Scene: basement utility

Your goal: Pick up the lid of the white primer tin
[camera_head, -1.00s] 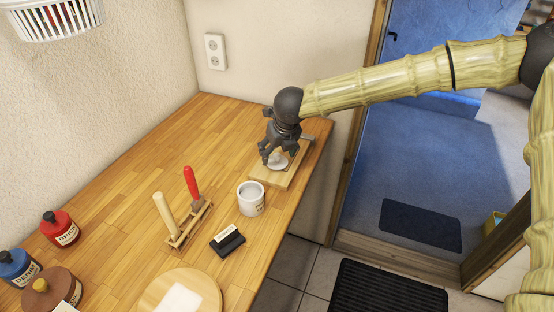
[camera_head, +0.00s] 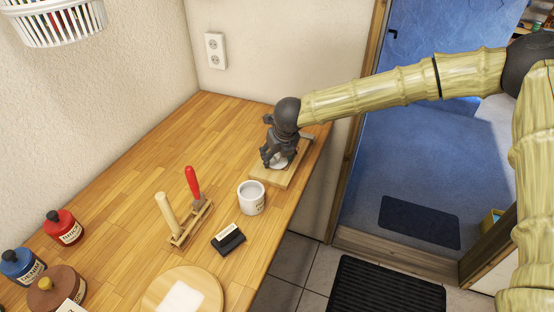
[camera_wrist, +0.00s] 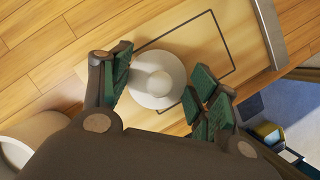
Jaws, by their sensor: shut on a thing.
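The white primer tin (camera_head: 251,198) stands upright and open-topped on the wooden bench. In the wrist view part of a pale round tin (camera_wrist: 32,140) shows at the lower left. The lid is a white disc with a round knob (camera_wrist: 156,80). It is over the wooden board, and in the head view only a sliver of it (camera_head: 281,163) shows under my fingers. My gripper (camera_head: 277,160) points down at the board and is shut on the lid, with the green-padded fingers on both sides of the knob. I cannot tell any gap between lid and board.
The wooden board (camera_head: 267,175) with a metal bar lies at the bench's right edge. A rack (camera_head: 190,226) with a red-handled tool, a black block (camera_head: 228,240), a round board (camera_head: 158,291) and several bottles stand nearer. The bench's back left is clear.

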